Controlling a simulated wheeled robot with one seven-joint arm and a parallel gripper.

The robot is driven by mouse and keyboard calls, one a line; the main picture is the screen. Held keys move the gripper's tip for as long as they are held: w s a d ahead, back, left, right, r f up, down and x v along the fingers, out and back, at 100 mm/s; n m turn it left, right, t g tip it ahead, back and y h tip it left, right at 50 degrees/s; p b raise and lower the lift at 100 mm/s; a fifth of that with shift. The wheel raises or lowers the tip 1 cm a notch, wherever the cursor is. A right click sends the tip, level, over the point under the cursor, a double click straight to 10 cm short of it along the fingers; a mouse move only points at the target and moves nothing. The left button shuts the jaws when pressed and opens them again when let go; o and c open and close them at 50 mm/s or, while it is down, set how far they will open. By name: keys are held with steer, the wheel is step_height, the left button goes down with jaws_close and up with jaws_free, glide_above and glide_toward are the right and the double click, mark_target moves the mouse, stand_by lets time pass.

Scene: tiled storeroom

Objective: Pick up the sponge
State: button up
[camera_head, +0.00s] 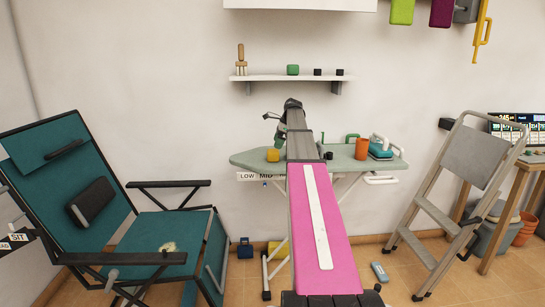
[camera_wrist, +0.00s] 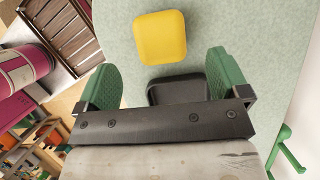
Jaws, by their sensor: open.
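A yellow rounded block (camera_wrist: 160,37), which looks like the sponge, lies on the pale green ironing board (camera_wrist: 275,45). In the head view the yellow block (camera_head: 272,155) is on the board's left part. My gripper (camera_wrist: 162,66) is open, with a green pad at each side, above the board. The yellow block is just beyond the fingertips, roughly centred between them and not gripped. A dark rounded shape (camera_wrist: 178,90) shows between the fingers, partly hidden by my gripper; I cannot tell what it is. In the head view my gripper (camera_head: 283,132) is small, partly hidden by my arm.
An orange cup (camera_head: 362,148) and a teal iron (camera_head: 380,147) stand on the board's right part. A wall shelf (camera_head: 290,78) is above. A teal folding chair (camera_head: 165,235) is at left, a stepladder (camera_head: 455,200) at right.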

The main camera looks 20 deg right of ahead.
mark_target(274, 150)
steer(key=x, duration=0.7)
steer(key=shift+a+f, duration=0.2)
steer(key=shift+f, duration=0.15)
steer(key=c, duration=1)
